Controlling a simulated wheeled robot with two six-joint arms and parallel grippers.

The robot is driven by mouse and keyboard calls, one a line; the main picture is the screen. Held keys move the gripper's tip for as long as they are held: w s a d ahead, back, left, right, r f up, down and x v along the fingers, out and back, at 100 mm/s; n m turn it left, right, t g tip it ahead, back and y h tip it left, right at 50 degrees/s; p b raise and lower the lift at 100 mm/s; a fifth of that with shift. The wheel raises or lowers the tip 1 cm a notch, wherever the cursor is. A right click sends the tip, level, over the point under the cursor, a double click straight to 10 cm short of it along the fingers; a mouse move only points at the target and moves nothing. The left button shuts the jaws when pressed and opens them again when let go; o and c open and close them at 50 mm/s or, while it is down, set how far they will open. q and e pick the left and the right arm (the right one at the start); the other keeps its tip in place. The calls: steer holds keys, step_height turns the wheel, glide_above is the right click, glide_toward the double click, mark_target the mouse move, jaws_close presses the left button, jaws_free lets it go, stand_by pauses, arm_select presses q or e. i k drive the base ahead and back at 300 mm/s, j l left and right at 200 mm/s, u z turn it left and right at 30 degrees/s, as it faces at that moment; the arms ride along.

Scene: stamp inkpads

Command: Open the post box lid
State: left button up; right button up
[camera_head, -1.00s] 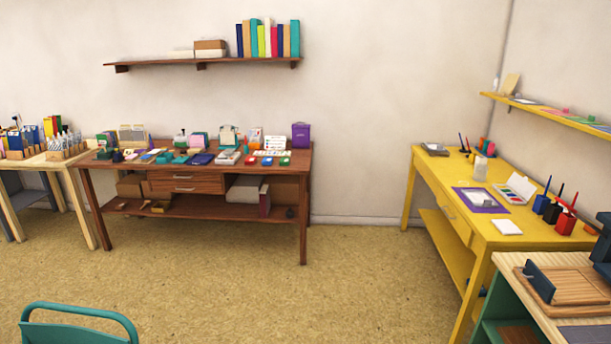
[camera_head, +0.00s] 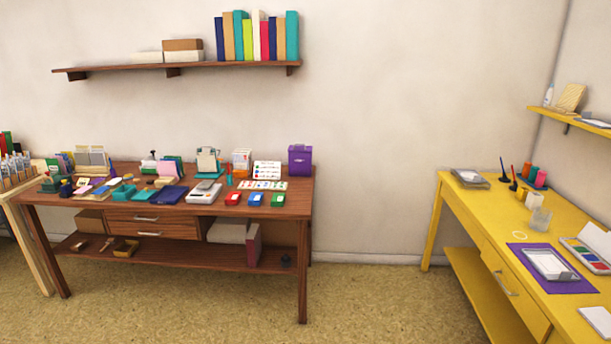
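A purple box (camera_head: 300,160), the likely post box, stands upright at the back right corner of the brown wooden table (camera_head: 215,303). Its top looks shut, though it is too small to be sure. Small pale marks show on its front. Neither of my grippers is in the head view, and the box is still well away across the floor.
Red, blue and green inkpads (camera_head: 255,199) lie in front of the box, among crowded stationery. A shelf with books (camera_head: 258,37) hangs above. A yellow table (camera_head: 465,205) stands at right. The floor (camera_head: 375,300) between the tables is clear.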

mark_target(297, 147)
steer(key=i, duration=1.7)
